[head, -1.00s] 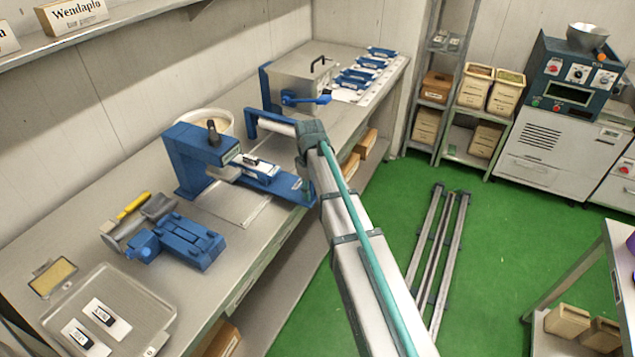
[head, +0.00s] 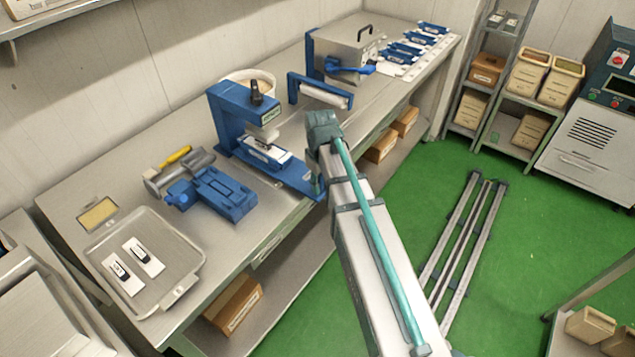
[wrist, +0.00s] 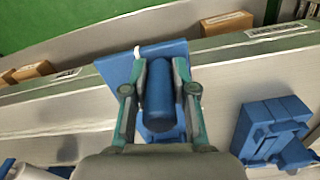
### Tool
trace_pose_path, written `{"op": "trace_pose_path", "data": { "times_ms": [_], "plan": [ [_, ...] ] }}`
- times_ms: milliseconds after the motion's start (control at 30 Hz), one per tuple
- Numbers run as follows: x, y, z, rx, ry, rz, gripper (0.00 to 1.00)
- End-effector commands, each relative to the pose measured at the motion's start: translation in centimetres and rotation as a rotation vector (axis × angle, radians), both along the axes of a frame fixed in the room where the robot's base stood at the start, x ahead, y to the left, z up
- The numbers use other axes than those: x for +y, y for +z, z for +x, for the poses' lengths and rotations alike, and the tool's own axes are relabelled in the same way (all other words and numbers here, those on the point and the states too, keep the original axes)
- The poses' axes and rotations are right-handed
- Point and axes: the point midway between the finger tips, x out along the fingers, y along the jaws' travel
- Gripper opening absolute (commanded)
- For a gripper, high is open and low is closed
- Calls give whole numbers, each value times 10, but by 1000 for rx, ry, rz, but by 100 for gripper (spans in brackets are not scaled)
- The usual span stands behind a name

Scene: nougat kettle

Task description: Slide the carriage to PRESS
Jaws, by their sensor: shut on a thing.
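The press (head: 228,112) is a blue frame with a black knob, standing on the bench. A blue carriage (head: 284,168) with a white card and a dark piece on top sits on its base, below the press head. My gripper (wrist: 160,64) is at the front end of this base, and my arm hides it in the head view. In the wrist view its fingers are shut on a blue upright cylinder (wrist: 158,100), a grip over a blue plate (wrist: 108,68). Whether the grip joins the carriage is hidden.
A blue block tool (head: 222,197) and a tray (head: 190,262) with two cards lie left of the press. A roller in a blue frame (head: 293,88) and a steel box with a blue lever (head: 340,62) stand behind it.

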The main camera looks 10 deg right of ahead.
Motion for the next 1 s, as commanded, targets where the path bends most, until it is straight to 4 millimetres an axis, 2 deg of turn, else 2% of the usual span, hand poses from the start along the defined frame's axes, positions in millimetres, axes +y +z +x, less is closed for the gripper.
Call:
{"op": "trace_pose_path", "data": {
  "times_ms": [167,200,300,733,867,1000],
  "plan": [
    [4,-1,-3,6,2,10,0],
    [4,-1,-4,7,2,10,33],
    [3,-1,-3,7,2,9,50],
    [2,5,-2,3,2,5,52],
    [2,17,-1,1,2,5,52],
    [2,40,0,0,2,6,52]
  ]
}}
